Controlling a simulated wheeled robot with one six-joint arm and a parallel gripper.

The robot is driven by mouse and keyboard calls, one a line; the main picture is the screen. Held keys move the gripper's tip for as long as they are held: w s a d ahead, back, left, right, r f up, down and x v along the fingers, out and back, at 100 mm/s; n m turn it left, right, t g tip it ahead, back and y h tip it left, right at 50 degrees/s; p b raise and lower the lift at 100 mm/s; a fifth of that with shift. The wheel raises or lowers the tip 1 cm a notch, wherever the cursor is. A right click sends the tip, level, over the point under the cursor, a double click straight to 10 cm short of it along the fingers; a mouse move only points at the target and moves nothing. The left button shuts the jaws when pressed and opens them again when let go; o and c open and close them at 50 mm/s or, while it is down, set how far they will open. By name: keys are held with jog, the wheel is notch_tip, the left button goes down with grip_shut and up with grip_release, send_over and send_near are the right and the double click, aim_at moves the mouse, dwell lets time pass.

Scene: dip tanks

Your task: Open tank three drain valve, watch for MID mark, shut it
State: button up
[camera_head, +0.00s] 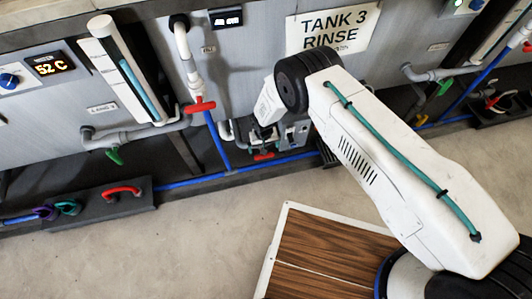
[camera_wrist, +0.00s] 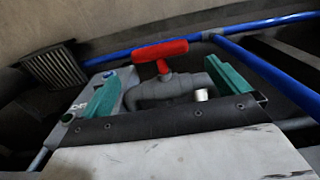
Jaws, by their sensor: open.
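The TANK 3 RINSE sign (camera_head: 331,30) is on the grey tank front. A low valve with a red T-handle (camera_head: 263,156) sits beneath it, partly hidden by my arm. In the wrist view a red T-handle (camera_wrist: 160,50) stands on a grey valve body (camera_wrist: 168,90). My gripper (camera_wrist: 160,72) is open, its teal fingers on either side of that valve. No contact with the handle is visible. A white sight tube with blue liquid (camera_head: 130,75) stands left of the sign. No MID mark can be read, and I cannot tell which tank the tube serves.
Another red handle (camera_head: 200,106) is on the white pipe above left. A green handle (camera_head: 115,155) hangs below the sight tube. Blue pipe (camera_head: 230,172) runs along the floor edge. A dark tray (camera_head: 100,208) holds coloured handles. A black grate (camera_wrist: 54,66) is beside the valve.

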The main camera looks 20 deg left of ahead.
notch_tip(320, 180, down, 7)
jog(key=shift+s+d+r, duration=0.1)
jog(key=shift+c, duration=0.3)
jog(key=c, duration=0.6)
jog(key=shift+c, duration=0.2)
